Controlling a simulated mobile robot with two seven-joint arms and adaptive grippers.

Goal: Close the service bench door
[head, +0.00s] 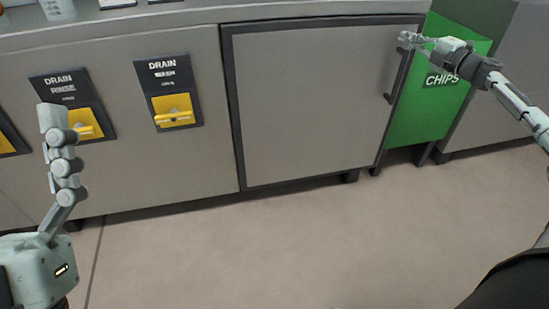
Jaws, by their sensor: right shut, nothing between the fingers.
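The service bench door (310,100) is a large grey panel with a dark edge, in the middle of the head view. It stands upright and looks about flush with the bench front; I cannot tell if a small gap remains. Its dark handle (389,97) is near the right edge. My right gripper (404,38) is shut and empty at the door's upper right corner, above the handle. I cannot tell whether it touches the door.
Left of the door are yellow drain handles (174,111) on dark plates. A green chips bin (425,110) stands just right of the door. The worktop (190,17) runs above. The floor (270,245) before the door is clear.

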